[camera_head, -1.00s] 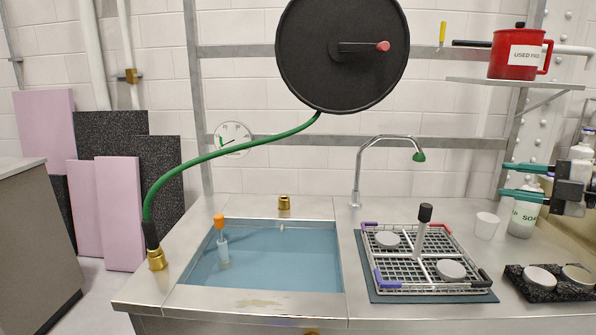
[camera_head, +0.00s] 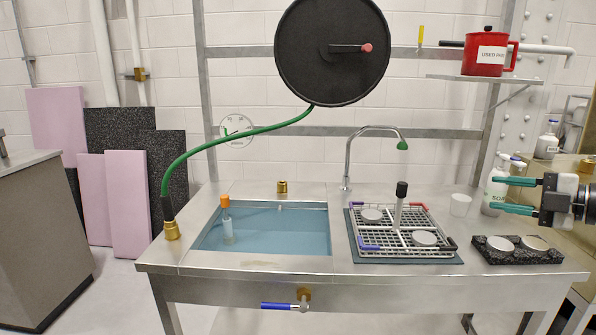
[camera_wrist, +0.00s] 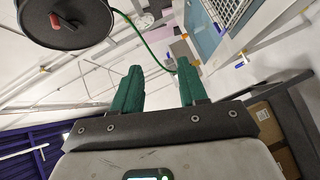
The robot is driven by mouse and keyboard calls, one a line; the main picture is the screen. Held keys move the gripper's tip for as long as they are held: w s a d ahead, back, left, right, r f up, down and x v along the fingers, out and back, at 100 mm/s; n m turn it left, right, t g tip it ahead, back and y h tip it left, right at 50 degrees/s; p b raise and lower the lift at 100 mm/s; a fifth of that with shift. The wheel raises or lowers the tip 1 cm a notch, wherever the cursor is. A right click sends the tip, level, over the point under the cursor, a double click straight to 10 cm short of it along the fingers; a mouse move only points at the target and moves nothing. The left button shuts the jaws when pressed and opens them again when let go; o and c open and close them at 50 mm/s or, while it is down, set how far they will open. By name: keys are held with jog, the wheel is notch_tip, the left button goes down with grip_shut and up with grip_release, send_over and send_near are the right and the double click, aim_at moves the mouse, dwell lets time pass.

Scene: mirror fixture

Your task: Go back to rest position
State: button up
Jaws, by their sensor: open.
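My gripper (camera_head: 512,195) is at the right of the head view, its two green fingers apart with nothing between them. It points left, in front of the white soap bottle (camera_head: 495,188) and hides part of it. In the wrist view my gripper (camera_wrist: 160,80) also shows two separate green fingers with an empty gap. It is clear of the steel counter (camera_head: 330,270) and of the objects on it, as far as I can tell.
A wire rack (camera_head: 385,240) with grey discs and a black-topped tool stands right of the water-filled sink (camera_head: 275,230). A black foam tray (camera_head: 517,256) with two discs lies near the right edge. A white cup (camera_head: 460,204) and arched faucet (camera_head: 375,130) stand behind. A blue-handled valve (camera_head: 278,306) juts out in front.

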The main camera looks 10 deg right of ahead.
jog(key=s+a+f+m+g+h, duration=0.15)
jog(key=a+f+m, duration=0.4)
jog(key=f, duration=0.75)
jog(key=s+a+f+m+g+h, duration=0.25)
jog(key=s+a+f+m, duration=0.45)
jog(key=f, duration=0.5)
jog(key=s+a+f+m+g+h, duration=0.1)
jog(key=s+a+f+m+g, duration=0.2)
jog(key=s+a+f, duration=0.55)
jog(key=s+d+f+m+g+h, duration=0.1)
jog(key=s+f+m+g+h, duration=0.2)
jog(key=s, duration=0.9)
jog(key=s+d+f+m+g+h, duration=0.15)
jog(key=s+f+m, duration=0.4)
jog(key=s, duration=0.65)
notch_tip(320, 180, up, 12)
jog(key=p, duration=1.3)
jog(key=shift+w+a+n, duration=0.15)
jog(key=shift+a+n, duration=0.05)
jog(key=shift+n, duration=0.2)
jog(key=shift+d, duration=0.1)
